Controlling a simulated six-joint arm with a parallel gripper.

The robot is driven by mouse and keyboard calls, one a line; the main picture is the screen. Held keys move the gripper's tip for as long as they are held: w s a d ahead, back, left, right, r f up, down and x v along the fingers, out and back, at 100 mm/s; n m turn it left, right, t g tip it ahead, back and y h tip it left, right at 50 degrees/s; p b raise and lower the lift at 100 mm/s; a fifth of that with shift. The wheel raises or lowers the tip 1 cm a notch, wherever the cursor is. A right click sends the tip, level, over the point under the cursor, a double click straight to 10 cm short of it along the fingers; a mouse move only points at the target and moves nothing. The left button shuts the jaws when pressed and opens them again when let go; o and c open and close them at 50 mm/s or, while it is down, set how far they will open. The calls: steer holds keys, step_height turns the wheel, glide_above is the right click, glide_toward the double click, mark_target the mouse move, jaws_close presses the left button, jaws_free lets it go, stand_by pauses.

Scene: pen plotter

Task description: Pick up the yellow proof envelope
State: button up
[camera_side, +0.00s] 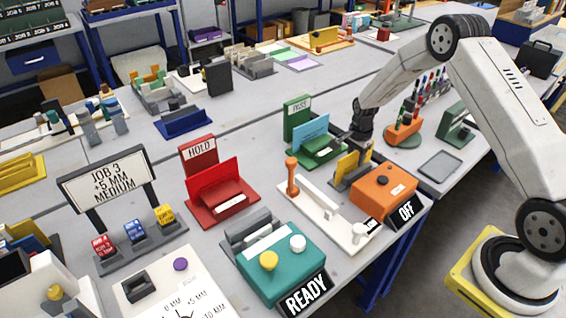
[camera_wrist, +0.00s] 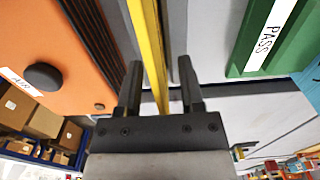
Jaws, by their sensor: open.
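The yellow proof envelope (camera_side: 348,166) stands upright in a grey holder behind the orange machine in the side view. In the wrist view the yellow envelope (camera_wrist: 152,48) shows edge-on as a narrow strip, its near end between my two fingers. My gripper (camera_side: 360,138) is just above and behind the envelope in the side view. In the wrist view my gripper (camera_wrist: 162,88) is open, with a gap on each side of the envelope. Contact with the envelope's faces does not show.
The orange machine (camera_side: 384,190) with its OFF sign is close on one side. The green PASS stand (camera_side: 298,122) holding a blue envelope (camera_side: 311,132) is on the other. A white lever unit (camera_side: 330,212) and the red HOLD stand (camera_side: 200,160) are further left. A grey tray (camera_side: 440,166) lies right.

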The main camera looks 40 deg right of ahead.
steer(key=shift+f, duration=0.7)
jaws_close()
